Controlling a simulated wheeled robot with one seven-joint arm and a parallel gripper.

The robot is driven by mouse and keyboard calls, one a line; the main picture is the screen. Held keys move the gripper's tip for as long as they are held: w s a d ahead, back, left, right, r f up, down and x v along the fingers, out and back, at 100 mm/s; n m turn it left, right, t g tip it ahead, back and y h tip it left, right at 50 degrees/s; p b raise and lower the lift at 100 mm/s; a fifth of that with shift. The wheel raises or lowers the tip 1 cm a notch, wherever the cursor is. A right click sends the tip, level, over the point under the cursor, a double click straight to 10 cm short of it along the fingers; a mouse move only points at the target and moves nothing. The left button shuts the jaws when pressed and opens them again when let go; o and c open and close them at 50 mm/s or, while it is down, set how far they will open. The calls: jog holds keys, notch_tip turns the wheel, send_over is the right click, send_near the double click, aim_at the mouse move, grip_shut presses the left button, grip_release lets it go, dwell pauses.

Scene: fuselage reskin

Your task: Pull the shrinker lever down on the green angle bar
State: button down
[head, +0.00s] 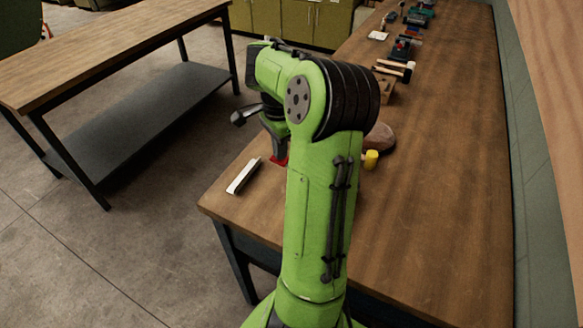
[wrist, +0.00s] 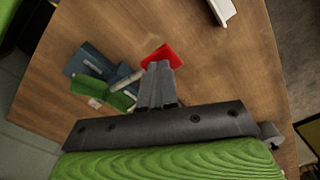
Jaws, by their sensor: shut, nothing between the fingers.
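My gripper (wrist: 160,72) points down over the bench, its fingers together and empty. In the wrist view its tips overlap the near edge of a red piece (wrist: 163,54); I cannot tell whether they touch. A blue-grey tool (wrist: 88,61), apparently the shrinker, stands left of the fingers. A pale rod (wrist: 128,80), perhaps its lever, runs toward the fingertips; whether it joins the red piece is unclear. A green piece (wrist: 121,98), likely the green angle bar, lies at the tool, partly hidden by my gripper. In the head view my arm hides most of this; the red piece (head: 280,160) shows.
A white angle strip (head: 243,176) lies near the bench's left corner. A brown rounded pad (head: 380,137) and a yellow-headed tool (head: 371,159) are right of my arm. Several tools line the far bench. The bench's right front (head: 440,230) is clear. Another table (head: 110,52) stands left.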

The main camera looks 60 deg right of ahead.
aim_at(281, 163)
jog(key=shift+f+b, duration=2.35)
jog(key=shift+f, duration=0.4)
jog(key=shift+r, duration=0.1)
notch_tip(281, 163, up, 11)
jog(key=p, duration=0.9)
